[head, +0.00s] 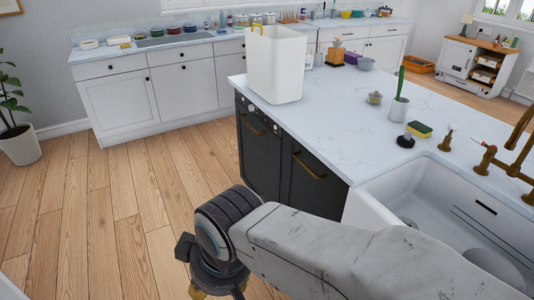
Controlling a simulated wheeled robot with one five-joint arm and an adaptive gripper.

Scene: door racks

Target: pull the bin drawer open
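The island has two dark front panels side by side below its white top. The right dark panel (306,188) has a brass bar handle (309,166). Both look closed. I cannot tell from this view which one is the bin drawer. My gripper (215,294) is at the bottom edge, below my wrist, left of and nearer than the panels and apart from them. Its fingers are mostly cut off by the frame, so its opening is hidden.
A tall white bin (275,68) stands on the island's far left corner. A white sink (440,205) with a brass tap (515,150) is at right. The wooden floor (130,215) left of the island is clear. A potted plant (18,140) stands far left.

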